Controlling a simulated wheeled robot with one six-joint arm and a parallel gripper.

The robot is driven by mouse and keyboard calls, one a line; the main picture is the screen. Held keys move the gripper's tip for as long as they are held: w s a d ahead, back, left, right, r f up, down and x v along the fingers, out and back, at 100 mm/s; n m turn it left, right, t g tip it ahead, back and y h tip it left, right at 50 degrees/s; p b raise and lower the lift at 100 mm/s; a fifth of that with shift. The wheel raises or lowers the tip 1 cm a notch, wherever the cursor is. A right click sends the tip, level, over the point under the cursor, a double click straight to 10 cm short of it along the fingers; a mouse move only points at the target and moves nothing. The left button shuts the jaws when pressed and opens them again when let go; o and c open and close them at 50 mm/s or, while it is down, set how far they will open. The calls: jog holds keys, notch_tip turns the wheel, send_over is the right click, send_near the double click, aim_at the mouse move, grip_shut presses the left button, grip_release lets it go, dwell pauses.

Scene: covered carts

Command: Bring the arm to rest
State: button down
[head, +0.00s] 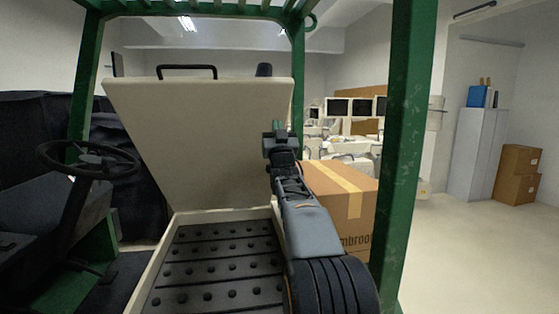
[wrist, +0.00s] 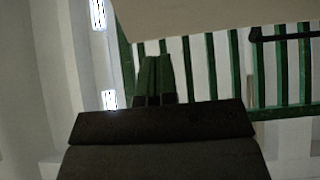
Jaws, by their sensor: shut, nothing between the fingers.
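My arm reaches up from the lower right of the head view, with my gripper (head: 279,127) at its raised end. The gripper is in front of the right edge of a raised beige lid (head: 200,130), and whether they touch cannot be told. In the wrist view the two green fingers of my gripper (wrist: 155,72) are together, with nothing held. The lid's pale underside or edge (wrist: 215,18) crosses the top of that view.
An open beige bin (head: 158,262) with a studded dark floor lies below the lid. Green posts (head: 405,130) and roof bars (wrist: 200,60) frame the cart. A steering wheel (head: 88,158) is at left. A cardboard box (head: 345,205) stands behind my arm. Open floor (head: 470,250) lies at right.

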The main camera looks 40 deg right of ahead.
jog(key=b+v, duration=0.2)
jog(key=v, duration=0.4)
jog(key=shift+a, duration=0.3)
notch_tip(320, 180, down, 14)
jog(key=w+d+g+y, duration=0.2)
jog(key=w+g+y, duration=0.1)
jog(key=g, duration=0.4)
jog(key=s+a+f+g+y, duration=0.35)
jog(key=a+f+g, duration=0.2)
jog(key=f, duration=0.55)
jog(key=s+a+f+n+g+y, duration=0.2)
jog(key=s+a+f+g, duration=0.2)
jog(key=s+a+f, duration=0.3)
jog(key=s+a+f+n+g+y, duration=0.3)
jog(key=s+a+f, duration=0.4)
jog(key=s+a, duration=0.7)
jog(key=shift+s+a+f+g+p, duration=0.35)
jog(key=shift+s+g, duration=0.2)
jog(key=shift+s, duration=0.25)
